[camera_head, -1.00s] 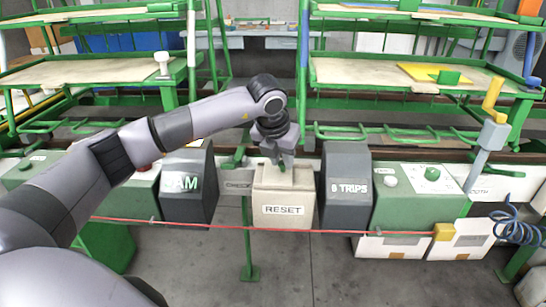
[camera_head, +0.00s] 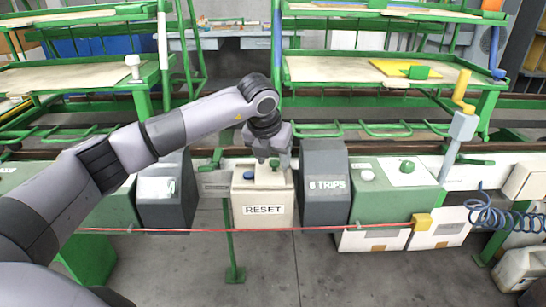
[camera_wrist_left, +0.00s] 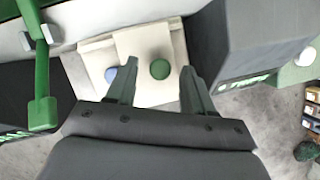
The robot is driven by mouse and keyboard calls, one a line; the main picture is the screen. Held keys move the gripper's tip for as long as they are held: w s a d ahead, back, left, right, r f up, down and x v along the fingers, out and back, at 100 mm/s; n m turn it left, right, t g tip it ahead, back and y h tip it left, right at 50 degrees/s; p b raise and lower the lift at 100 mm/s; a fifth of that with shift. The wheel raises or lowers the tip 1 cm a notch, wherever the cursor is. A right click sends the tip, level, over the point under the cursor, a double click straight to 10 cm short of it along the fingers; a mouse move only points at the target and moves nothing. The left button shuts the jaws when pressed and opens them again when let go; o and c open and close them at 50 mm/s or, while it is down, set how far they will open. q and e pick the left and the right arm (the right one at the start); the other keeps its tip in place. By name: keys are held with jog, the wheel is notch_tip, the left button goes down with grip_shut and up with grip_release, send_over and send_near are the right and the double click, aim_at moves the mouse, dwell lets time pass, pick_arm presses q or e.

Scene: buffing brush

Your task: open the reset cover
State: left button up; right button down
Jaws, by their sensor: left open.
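The cream reset box (camera_head: 263,209), with RESET on its front, stands between two dark grey covers. A blue round button (camera_head: 248,174) shows on its top, left of my gripper. In the left wrist view, the cream box top (camera_wrist_left: 140,45) carries this blue button (camera_wrist_left: 111,75) and a green round button (camera_wrist_left: 159,69). I cannot tell whether a separate cover is raised there. My left gripper (camera_head: 270,163) is just above the box top, pointing down. Its fingers (camera_wrist_left: 157,80) are open and empty, with the green button appearing between them. My right gripper is out of view.
The dark grey cover (camera_head: 324,185) marked "8 TRIPS" stands close on the right, and another dark cover (camera_head: 165,195) on the left. A red cord (camera_head: 300,229) runs across the front. Green shelving racks (camera_head: 390,90) stand behind.

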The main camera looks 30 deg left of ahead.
aim_at(269, 180)
pick_arm(q)
jog(key=v, duration=0.7)
dwell(0.4)
